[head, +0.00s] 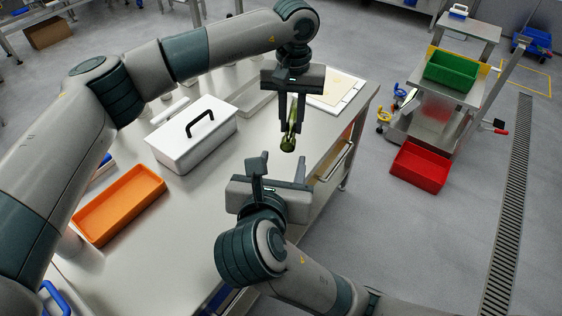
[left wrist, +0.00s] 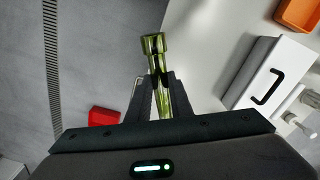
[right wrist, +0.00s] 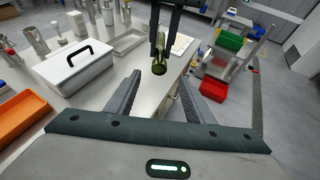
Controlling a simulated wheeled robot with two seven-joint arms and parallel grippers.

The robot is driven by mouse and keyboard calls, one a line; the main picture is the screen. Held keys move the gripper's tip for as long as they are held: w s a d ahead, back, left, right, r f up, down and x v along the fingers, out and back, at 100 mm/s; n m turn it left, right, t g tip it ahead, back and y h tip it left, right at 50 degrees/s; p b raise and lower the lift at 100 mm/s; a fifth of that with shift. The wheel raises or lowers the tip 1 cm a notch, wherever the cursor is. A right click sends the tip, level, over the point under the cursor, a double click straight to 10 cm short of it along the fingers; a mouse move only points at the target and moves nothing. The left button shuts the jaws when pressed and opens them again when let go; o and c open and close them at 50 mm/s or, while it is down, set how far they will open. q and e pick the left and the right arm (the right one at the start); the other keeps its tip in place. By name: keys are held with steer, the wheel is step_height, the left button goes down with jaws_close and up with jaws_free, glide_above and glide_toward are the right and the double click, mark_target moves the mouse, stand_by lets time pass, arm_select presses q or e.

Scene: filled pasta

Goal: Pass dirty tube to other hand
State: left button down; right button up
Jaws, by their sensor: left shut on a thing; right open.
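The dirty tube (head: 289,138) is yellow-green, translucent and marked with dark patches. My left gripper (head: 290,118) is shut on it and holds it in the air above the table's right edge, with its lower end sticking out below the fingers. The tube also shows between the fingers in the left wrist view (left wrist: 157,62) and ahead of the right gripper in the right wrist view (right wrist: 158,67). My right gripper (head: 281,170) is open and empty, below the tube in the head view, with its fingers pointing toward it and apart from it.
On the table (head: 215,200) stand a white box with a black handle (head: 195,135), an orange tray (head: 118,204), a grey tray (head: 255,100) and a white board (head: 337,90). A red bin (head: 419,166) is on the floor. A cart carries a green bin (head: 451,72).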

mark_target(287, 143)
steer(key=shift+s+r, duration=0.25)
steer(key=shift+r, duration=0.15)
steer(key=shift+w, duration=0.1)
steer(key=x, duration=1.2)
steer(key=shift+a, duration=0.1)
steer(key=c, duration=1.2)
arm_select(q)
steer(key=c, duration=1.5)
jaws_free()
steer(key=shift+r, duration=0.1)
step_height(287, 143, up, 12)
steer(key=shift+f, duration=0.1)
